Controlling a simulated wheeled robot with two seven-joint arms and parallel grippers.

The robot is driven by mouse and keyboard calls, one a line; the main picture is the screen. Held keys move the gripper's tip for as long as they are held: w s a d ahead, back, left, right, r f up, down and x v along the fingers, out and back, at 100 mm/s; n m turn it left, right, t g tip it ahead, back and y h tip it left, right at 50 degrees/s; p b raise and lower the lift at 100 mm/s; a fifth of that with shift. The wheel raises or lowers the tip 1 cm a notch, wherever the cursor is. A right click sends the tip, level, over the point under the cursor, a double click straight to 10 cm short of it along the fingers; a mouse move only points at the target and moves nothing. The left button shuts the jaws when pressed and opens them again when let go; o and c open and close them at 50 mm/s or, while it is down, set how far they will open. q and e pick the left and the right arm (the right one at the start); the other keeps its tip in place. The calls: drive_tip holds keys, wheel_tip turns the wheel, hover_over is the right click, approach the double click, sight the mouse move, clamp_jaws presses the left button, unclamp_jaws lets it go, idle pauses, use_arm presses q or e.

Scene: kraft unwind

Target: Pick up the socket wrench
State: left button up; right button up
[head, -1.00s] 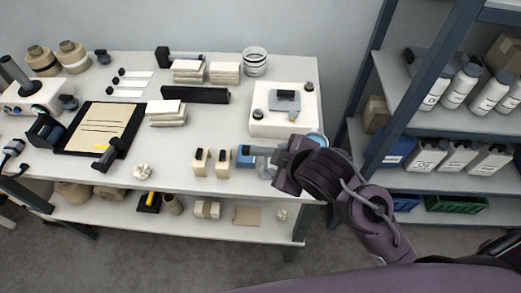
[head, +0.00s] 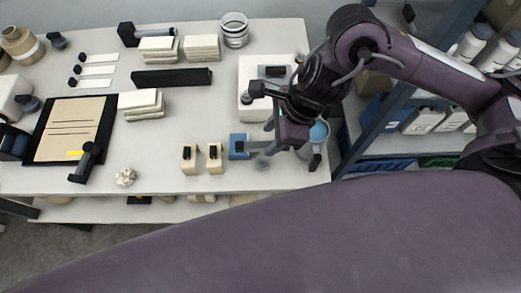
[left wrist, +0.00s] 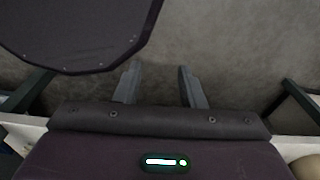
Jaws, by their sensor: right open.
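I cannot tell for sure which item is the socket wrench. A dark tool with a blocky head and a grey shaft (head: 150,34) lies at the back of the table. Another black-handled tool (head: 84,164) lies at the front edge of the clipboard. My right gripper (head: 288,160) is open and points down over the table's front right corner, beside a blue block (head: 239,147). Its fingers and arm partly hide what is there. My left gripper (left wrist: 160,88) is open and empty in the left wrist view, with grey floor beyond it.
The white table (head: 205,120) holds stacked pale pads, a long black bar (head: 172,77), two tan blocks, a clipboard (head: 70,125) and a white device (head: 252,106) near the right arm. Shelves with bottles stand at right. The table's centre is clear.

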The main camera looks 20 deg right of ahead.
sight(259, 149)
drive_tip(key=shift+x, duration=1)
drive_tip(key=shift+a+f, duration=0.25)
drive_tip(key=p+x, duration=0.1)
drive_tip(key=x, duration=0.2)
drive_tip(key=shift+f, duration=0.25)
drive_tip(key=shift+a+f, duration=0.2)
drive_tip(key=shift+f, duration=0.4)
use_arm(q)
drive_tip(key=shift+s+r, duration=0.3)
drive_tip(key=shift+r, duration=0.25)
use_arm(e)
drive_tip(key=shift+w, duration=0.1)
clamp_jaws()
drive_tip(key=shift+r, duration=0.15)
